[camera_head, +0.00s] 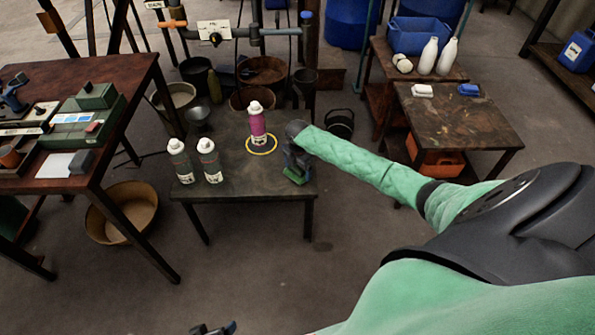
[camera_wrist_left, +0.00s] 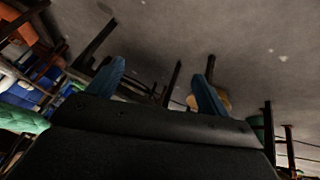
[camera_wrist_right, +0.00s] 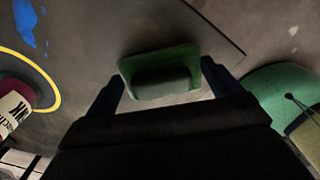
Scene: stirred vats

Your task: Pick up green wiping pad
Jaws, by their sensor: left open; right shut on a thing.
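The green wiping pad (camera_wrist_right: 160,60) is between the two fingers of my right gripper (camera_wrist_right: 163,78) in the right wrist view, and the gripper is shut on it. In the head view my right gripper (camera_head: 296,163) points down at the right front corner of the low dark table (camera_head: 245,187). The pad (camera_head: 293,178) shows as a small green patch under the fingers. I cannot tell whether it touches the tabletop. My left gripper (camera_wrist_left: 162,75) is open and empty in the left wrist view, over the floor. Its tips show at the bottom edge of the head view (camera_head: 213,329).
A magenta bottle (camera_head: 257,122) stands in a yellow ring left of my right gripper. A side table (camera_head: 462,125) on the right holds a white and a blue block. A wooden bench (camera_head: 130,80) is at left.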

